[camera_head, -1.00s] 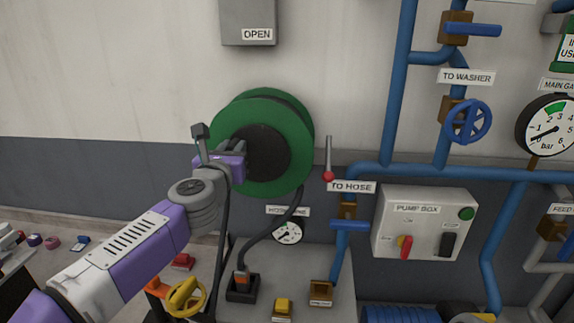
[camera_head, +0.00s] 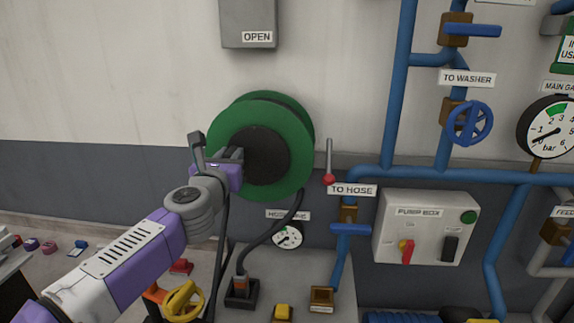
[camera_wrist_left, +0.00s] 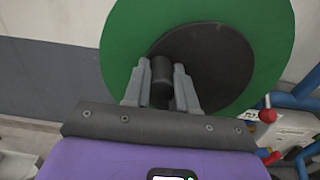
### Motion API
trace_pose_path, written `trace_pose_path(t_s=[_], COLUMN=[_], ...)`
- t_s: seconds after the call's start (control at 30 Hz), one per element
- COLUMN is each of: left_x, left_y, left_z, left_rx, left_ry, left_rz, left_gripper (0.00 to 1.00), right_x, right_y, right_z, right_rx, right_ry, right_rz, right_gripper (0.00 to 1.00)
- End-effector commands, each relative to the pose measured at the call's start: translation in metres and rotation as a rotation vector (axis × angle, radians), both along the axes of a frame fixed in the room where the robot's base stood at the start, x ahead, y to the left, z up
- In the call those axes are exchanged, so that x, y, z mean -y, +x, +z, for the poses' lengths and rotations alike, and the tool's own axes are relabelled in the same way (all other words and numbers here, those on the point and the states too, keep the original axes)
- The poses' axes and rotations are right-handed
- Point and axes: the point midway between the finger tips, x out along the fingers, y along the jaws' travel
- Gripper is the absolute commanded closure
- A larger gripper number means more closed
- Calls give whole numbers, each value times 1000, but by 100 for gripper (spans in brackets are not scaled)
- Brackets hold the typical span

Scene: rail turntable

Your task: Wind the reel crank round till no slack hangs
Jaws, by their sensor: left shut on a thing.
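The green reel (camera_head: 293,120) with a dark hub is mounted on the wall; it also fills the upper part of the left wrist view (camera_wrist_left: 130,40). My left gripper (camera_head: 236,155) is at the left side of the hub. In the left wrist view its two fingers (camera_wrist_left: 161,82) stand on either side of the dark cylindrical crank handle (camera_wrist_left: 161,70), shut on it. The rest of the crank is hidden behind the gripper. A black hose (camera_head: 270,234) hangs from the reel's lower right and curves down to a socket. My right gripper is not in view.
A red-tipped lever (camera_head: 328,178) sits just right of the reel. A pump box (camera_head: 425,226), blue pipes (camera_head: 398,90) and a blue wheel valve (camera_head: 468,122) are further right. A yellow handwheel (camera_head: 184,300) stands below my arm. The wall left of the reel is clear.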

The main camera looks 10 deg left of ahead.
Motion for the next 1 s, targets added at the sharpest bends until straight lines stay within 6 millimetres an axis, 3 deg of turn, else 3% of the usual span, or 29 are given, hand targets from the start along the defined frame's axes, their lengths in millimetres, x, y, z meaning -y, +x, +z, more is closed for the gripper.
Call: trace_pose_path(t_s=[0.2,0.57,1.0], left_x=[-2,-2,1], left_y=[1,1,1], left_z=[-18,-17,-32], left_rx=[-9,-7,-7], left_ry=[3,2,3], left_rz=[2,0,-1], left_gripper=[100,100,100], right_x=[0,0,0], right_y=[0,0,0], right_z=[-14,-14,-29], right_rx=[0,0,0], right_ry=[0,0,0], right_rz=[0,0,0], right_gripper=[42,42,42])
